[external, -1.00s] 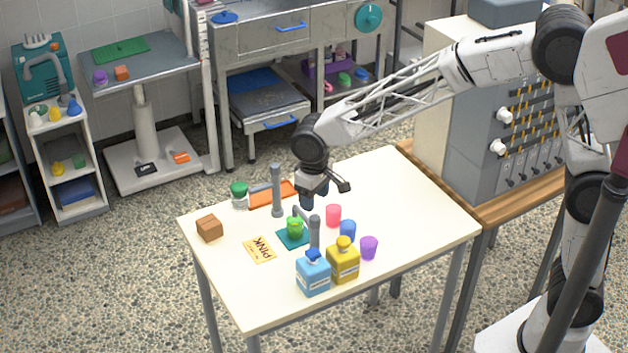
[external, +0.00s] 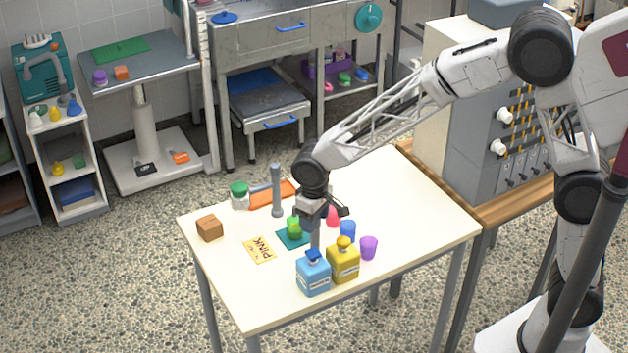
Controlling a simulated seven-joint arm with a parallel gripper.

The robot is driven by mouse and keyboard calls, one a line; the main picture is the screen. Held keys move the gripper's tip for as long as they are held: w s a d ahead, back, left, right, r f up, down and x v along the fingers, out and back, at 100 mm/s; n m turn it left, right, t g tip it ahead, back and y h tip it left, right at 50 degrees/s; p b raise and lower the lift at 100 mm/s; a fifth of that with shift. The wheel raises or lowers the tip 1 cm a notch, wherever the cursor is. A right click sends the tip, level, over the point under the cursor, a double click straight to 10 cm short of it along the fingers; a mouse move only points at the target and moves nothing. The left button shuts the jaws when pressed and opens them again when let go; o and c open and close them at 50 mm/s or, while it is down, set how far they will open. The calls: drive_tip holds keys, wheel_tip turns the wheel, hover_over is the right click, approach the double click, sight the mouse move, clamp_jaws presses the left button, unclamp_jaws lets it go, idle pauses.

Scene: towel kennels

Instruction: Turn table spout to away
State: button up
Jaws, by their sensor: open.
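A grey post (external: 315,240) stands near the front middle of the white table, behind two bottles. Its top and side spout are mostly hidden by my gripper. A taller grey post (external: 277,195) stands farther back, with a short grey arm (external: 260,188) reaching left toward a green-lidded jar (external: 239,195). I cannot tell which post is the table spout. My gripper (external: 322,213) is open and points down over the nearer post's top; whether it touches is unclear. A green cup (external: 294,227) stands on a teal mat (external: 285,240) just left of my gripper.
A blue bottle (external: 313,275) and a yellow bottle (external: 343,263) stand close in front. A pink cup (external: 334,218), blue cup (external: 348,230) and purple cup (external: 369,247) stand right. The table's right side is clear.

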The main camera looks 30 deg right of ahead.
drive_tip(key=shift+f, duration=0.1)
clamp_jaws()
idle(0.4)
drive_tip(key=shift+n, duration=0.3)
drive_tip(key=n, duration=0.3)
drive_tip(key=shift+n, duration=0.4)
drive_tip(key=n, duration=0.4)
drive_tip(key=shift+n, duration=0.3)
drive_tip(key=n, duration=0.4)
drive_tip(key=shift+n, duration=2.5)
